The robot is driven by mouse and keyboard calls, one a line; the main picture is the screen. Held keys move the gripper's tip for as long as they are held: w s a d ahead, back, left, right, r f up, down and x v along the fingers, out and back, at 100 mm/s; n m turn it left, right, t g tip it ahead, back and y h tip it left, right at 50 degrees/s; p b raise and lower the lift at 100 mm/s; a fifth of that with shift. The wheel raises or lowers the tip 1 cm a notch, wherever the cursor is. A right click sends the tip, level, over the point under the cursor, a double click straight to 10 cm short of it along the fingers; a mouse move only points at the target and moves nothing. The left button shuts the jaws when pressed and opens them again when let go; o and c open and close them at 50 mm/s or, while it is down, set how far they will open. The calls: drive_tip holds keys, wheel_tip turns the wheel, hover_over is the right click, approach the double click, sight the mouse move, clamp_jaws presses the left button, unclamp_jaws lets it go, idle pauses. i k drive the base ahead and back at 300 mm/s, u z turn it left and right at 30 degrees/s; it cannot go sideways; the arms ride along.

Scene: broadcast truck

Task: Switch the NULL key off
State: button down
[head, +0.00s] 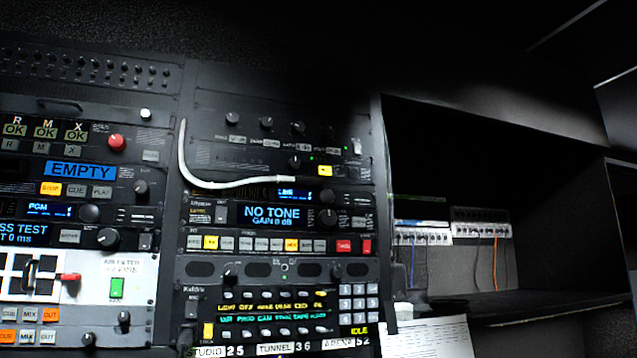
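I cannot read a NULL label on any key, so I cannot tell which key it is. A row of small keys (265,244) runs under the blue "NO TONE / GAIN 0 dB" display (272,215) in the middle rack. Two keys in that row are lit yellow, a left one (211,242) and a right one (291,245). Red keys (344,246) sit at the row's right end. Another yellow key (325,170) is lit higher up, on the panel with several knobs. My gripper is not in view.
A white cable (200,182) hangs across the middle rack above the display. The left rack holds an "EMPTY" display (81,170), a red knob (116,142) and lit keys. A keypad panel (275,308) is below. An open dark shelf bay (470,270) is at right.

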sight(322, 170)
drive_tip(key=u, duration=2.45)
drive_tip(key=k, duration=0.8)
drive_tip(key=z, duration=1.45)
drive_tip(key=i, duration=1)
drive_tip(key=z, duration=0.05)
